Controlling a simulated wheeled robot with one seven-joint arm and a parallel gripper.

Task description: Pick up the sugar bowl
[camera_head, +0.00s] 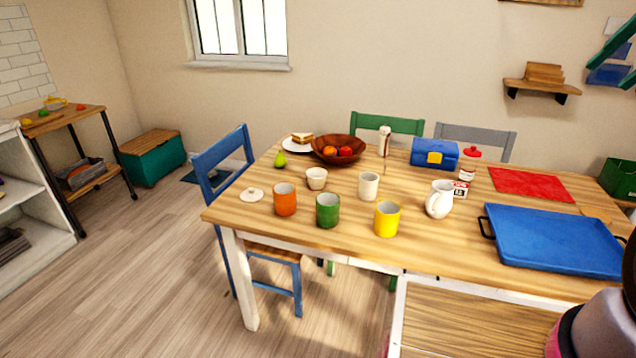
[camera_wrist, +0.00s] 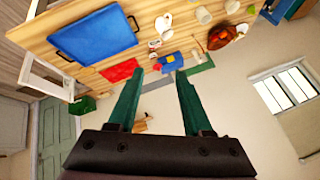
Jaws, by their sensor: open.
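A small white open bowl (camera_head: 316,178), which looks like the sugar bowl, stands on the wooden table (camera_head: 330,245) near its left end. A round cream lid with a knob (camera_head: 251,194) lies flat on the table to its left. The bowl seems to show at the top edge of the wrist view (camera_wrist: 232,6), small and partly unclear. My gripper (camera_wrist: 158,72) is open with nothing between its green fingers, well away from the bowl.
Orange (camera_head: 285,199), green (camera_head: 327,210) and yellow (camera_head: 387,219) mugs stand in front of the bowl. A white cup (camera_head: 368,186) and pitcher (camera_head: 439,199) are to the right. A brown fruit bowl (camera_head: 338,150) is behind; a blue tray (camera_head: 555,243) lies at right.

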